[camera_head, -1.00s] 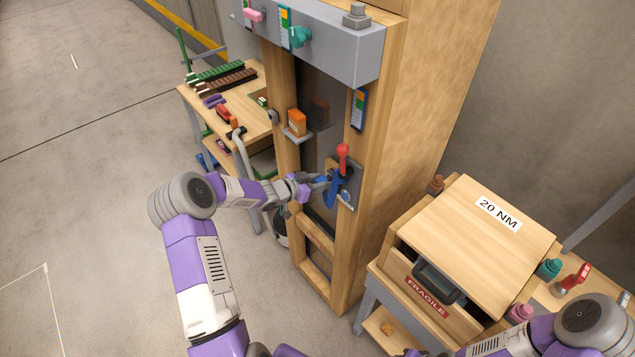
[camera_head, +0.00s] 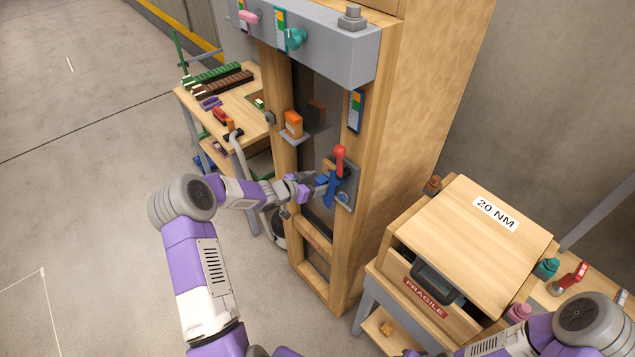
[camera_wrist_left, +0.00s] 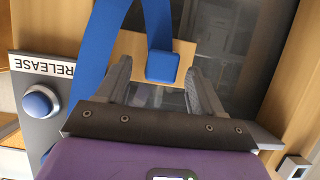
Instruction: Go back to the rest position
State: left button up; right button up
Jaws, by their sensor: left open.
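My left gripper (camera_head: 313,186) is at the front of the wooden cabinet, beside the blue lever part (camera_head: 329,190) on a grey panel. In the left wrist view its fingers (camera_wrist_left: 162,82) are open, with a blue block (camera_wrist_left: 162,66) showing between their tips. I cannot tell whether they touch it. A round blue button (camera_wrist_left: 38,102) sits beside a RELEASE label. A red-knobbed lever (camera_head: 339,155) stands above the blue part. My right arm enters at the lower right; its gripper is out of view.
The wooden cabinet (camera_head: 415,110) stands close to my left gripper. An orange box (camera_head: 293,123) sits on its small shelf. A wooden box marked 20 NM (camera_head: 470,225) is at the right. A workbench (camera_head: 240,105) is behind the left arm. Open floor lies at the left.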

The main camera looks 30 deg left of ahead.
pick_arm(q)
jog(key=v, duration=0.7)
jog(key=s+d+f+n+g+b, duration=0.2)
jog(key=s+d+f+n+b, duration=0.15)
jog(key=d+f, duration=0.6)
jog(key=s+d+f+n+g+b, duration=0.25)
jog(key=s+d+f, duration=0.25)
jog(key=d+f, duration=0.4)
jog(key=s+d+f+g+b, duration=0.1)
jog(key=s+d+f+g, duration=0.1)
jog(key=s+f, duration=0.2)
jog(key=s+d+f+g+b, duration=0.1)
jog(key=s+d+f+g, duration=0.2)
jog(key=s, duration=0.6)
jog(key=s+d+f+n+g+y+b, duration=0.1)
jog(key=s+d+f+g, duration=0.1)
jog(key=s+f, duration=0.2)
jog(key=s, duration=0.3)
jog(key=shift+d+f+g+b, duration=0.3)
jog(key=shift+f+g+b, duration=0.05)
jog(key=shift+f, duration=0.05)
